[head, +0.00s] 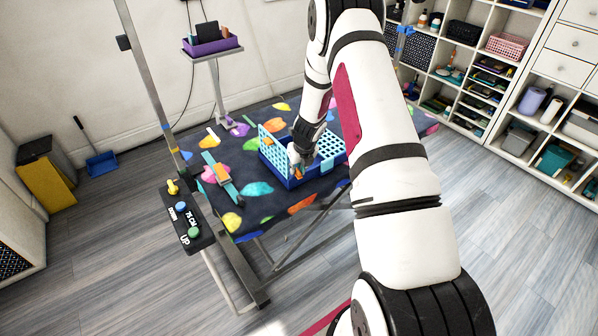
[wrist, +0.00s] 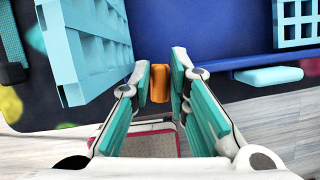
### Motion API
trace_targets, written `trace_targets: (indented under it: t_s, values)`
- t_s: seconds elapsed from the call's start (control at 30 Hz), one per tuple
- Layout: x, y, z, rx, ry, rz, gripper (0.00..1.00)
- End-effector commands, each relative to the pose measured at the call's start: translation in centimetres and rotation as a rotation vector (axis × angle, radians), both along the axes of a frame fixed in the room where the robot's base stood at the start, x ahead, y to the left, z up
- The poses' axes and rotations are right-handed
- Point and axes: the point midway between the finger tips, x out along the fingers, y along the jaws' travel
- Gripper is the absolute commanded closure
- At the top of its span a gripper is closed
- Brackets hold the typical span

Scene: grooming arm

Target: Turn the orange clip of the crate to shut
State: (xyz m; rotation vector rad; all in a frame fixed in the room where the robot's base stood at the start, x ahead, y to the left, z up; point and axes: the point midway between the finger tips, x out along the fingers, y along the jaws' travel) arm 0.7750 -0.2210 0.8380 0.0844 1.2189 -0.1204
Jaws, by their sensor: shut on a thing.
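The crate (head: 331,145) is blue with light blue lattice sides and stands on the dark, colourfully patterned table. The crate's light blue lattice door (wrist: 88,45) stands at the left in the wrist view, and its blue base (wrist: 212,28) lies behind the fingers. The orange clip (wrist: 160,83) is upright between my fingertips. It also shows as a small orange spot in the head view (head: 298,175). My gripper (wrist: 160,84) is shut on the orange clip at the crate's near edge. In the head view my gripper (head: 299,168) hides part of the crate's front.
The patterned table (head: 258,188) has a strap (head: 221,178) lying left of the crate. A control box (head: 187,217) with coloured buttons is at its left, beside a metal post. A light blue tab (wrist: 268,75) sticks out right of the clip.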

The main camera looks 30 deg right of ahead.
Motion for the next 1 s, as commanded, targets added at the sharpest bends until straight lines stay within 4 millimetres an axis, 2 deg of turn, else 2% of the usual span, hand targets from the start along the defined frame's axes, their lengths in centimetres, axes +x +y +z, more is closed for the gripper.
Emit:
trace_targets:
  t_s: [0.33, 0.73, 1.0]
  values:
    - [0.07, 0.03, -0.03, 0.000, 0.000, -0.012, 1.00]
    - [0.19, 0.07, -0.12, -0.001, 0.000, -0.189, 1.00]
    - [0.03, 0.02, -0.04, 0.000, 0.000, -0.246, 1.00]
